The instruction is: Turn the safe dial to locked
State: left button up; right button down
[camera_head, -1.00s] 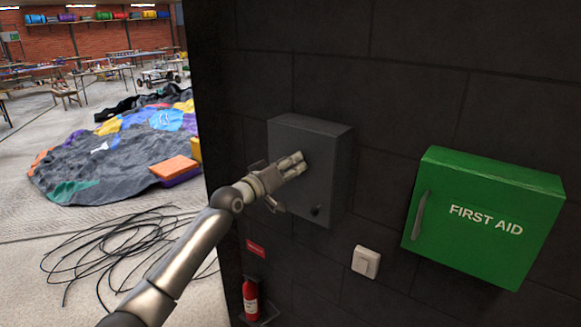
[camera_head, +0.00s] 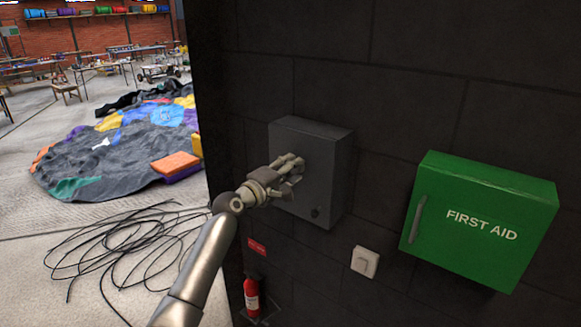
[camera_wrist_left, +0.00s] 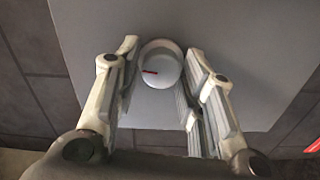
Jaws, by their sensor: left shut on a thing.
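The safe (camera_head: 322,170) is a dark grey box fixed to the black wall. Its dial is hidden behind my gripper in the head view. In the left wrist view the dial (camera_wrist_left: 162,64) is a pale round knob with a red mark pointing left in the picture. My left gripper (camera_head: 294,169) is at the safe's front face, its fingers on either side of the dial and shut on it. A small dark round knob (camera_head: 315,212) sits low on the safe's front. My right gripper is not in view.
A green first aid box (camera_head: 480,220) hangs to the right of the safe. A white switch (camera_head: 365,262) is below, between them. A red fire extinguisher (camera_head: 251,297) stands low on the wall. Loose black cable (camera_head: 125,245) lies on the floor at left.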

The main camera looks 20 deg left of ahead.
pick_arm(q)
jog(key=shift+n, duration=0.7)
jog(key=o, duration=1)
jog(key=v, duration=1.2)
jog(key=shift+w, duration=0.1)
